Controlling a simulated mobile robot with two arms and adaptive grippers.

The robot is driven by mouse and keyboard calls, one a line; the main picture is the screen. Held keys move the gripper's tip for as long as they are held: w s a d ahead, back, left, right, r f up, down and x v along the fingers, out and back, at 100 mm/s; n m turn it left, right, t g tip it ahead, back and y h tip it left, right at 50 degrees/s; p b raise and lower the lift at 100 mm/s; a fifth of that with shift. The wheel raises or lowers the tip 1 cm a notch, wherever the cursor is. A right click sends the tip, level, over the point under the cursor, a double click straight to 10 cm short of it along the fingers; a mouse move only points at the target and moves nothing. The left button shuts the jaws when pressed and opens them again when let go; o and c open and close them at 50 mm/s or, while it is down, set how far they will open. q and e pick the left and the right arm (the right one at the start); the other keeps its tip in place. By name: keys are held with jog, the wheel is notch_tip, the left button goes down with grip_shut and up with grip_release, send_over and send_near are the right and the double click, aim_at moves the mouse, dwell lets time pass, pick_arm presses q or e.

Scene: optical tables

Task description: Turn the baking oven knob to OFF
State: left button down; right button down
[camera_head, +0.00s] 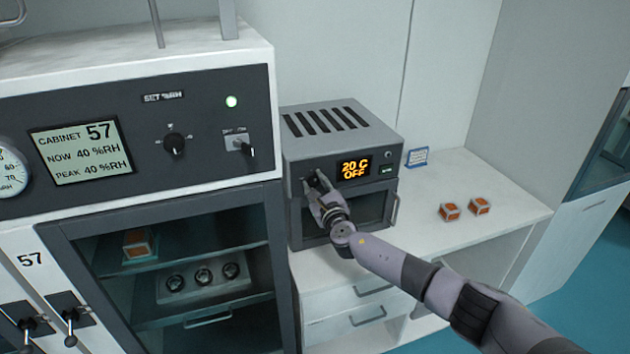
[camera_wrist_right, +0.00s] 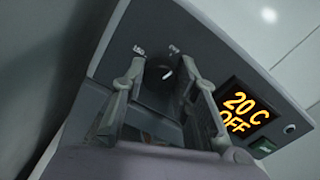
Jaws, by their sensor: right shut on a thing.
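The baking oven (camera_head: 340,125) is a small grey box with a slotted top, standing on the white bench. Its lit display (camera_head: 354,168) reads "20 C OFF" in orange. My right gripper (camera_head: 316,181) is at the left of the oven's front panel, shut on the dark oven knob (camera_wrist_right: 160,74). In the right wrist view its two fingers (camera_wrist_right: 162,62) stand on either side of the knob. The gripper hides most of the knob in the head view, and its pointer direction cannot be made out. My left gripper is not in view.
A large humidity cabinet (camera_head: 140,85) with its own knob (camera_head: 174,145) and switch stands close on the left. Two small orange-and-white boxes (camera_head: 465,209) and a blue-and-white card (camera_head: 417,157) are on the bench (camera_head: 420,240) right of the oven. The bench's right part is mostly clear.

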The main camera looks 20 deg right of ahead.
jog(key=shift+f+n+p, duration=0.15)
jog(key=shift+n+p, duration=0.3)
jog(key=shift+n, duration=0.75)
jog(key=c, duration=1.2)
grip_release()
jog(key=shift+c, duration=0.2)
jog(key=s, duration=1.2)
jog(key=shift+d, duration=0.2)
